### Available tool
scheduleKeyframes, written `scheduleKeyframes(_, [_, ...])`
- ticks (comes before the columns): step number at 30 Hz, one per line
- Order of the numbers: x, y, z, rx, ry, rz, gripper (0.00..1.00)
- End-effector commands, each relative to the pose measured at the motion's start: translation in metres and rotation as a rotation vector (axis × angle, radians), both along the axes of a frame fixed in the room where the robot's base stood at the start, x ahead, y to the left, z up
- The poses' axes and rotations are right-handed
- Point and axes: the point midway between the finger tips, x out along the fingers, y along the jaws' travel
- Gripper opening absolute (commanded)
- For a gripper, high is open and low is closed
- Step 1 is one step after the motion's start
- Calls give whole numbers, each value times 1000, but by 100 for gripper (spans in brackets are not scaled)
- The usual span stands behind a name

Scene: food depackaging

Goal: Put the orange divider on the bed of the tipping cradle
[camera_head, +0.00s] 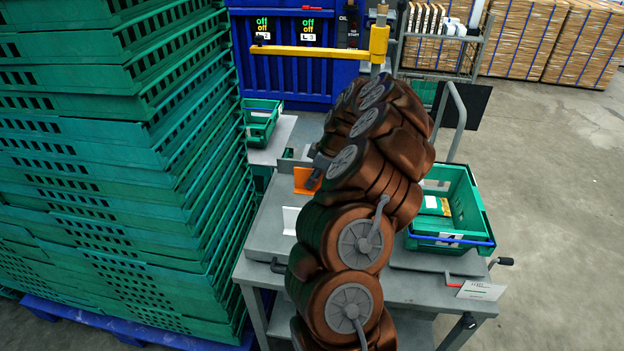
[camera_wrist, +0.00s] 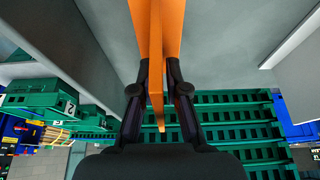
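The orange divider (camera_head: 304,181) stands upright over the grey bench in the camera_head view, left of my brown arm. In the wrist view the orange divider (camera_wrist: 156,45) runs down between the fingers of my gripper (camera_wrist: 158,75), which lie close against both sides of its thin upright wall. My gripper (camera_head: 317,168) is partly hidden by my arm in the camera_head view. Whether the divider's base touches the grey surface is unclear. I cannot clearly make out the tipping cradle; a grey flat plate (camera_head: 268,232) lies at the bench's left side.
A white divider (camera_head: 290,221) stands in front of the orange one. A green crate (camera_head: 462,215) with packages sits on the bench's right. A tall stack of green crates (camera_head: 110,170) rises close on the left. A yellow bar (camera_head: 310,52) spans behind.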

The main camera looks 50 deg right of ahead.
Motion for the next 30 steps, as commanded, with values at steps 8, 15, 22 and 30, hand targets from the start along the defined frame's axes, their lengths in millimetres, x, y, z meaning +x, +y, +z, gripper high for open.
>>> scheduleKeyframes(8, [0,0,0,0,0,0,31])
scheduleKeyframes(15, [0,0,3,1,1,0,31])
scheduleKeyframes(22, [-9,-7,29,-3,-4,-1,31])
scheduleKeyframes(30, [-25,-19,78,-4,-4,-1,31])
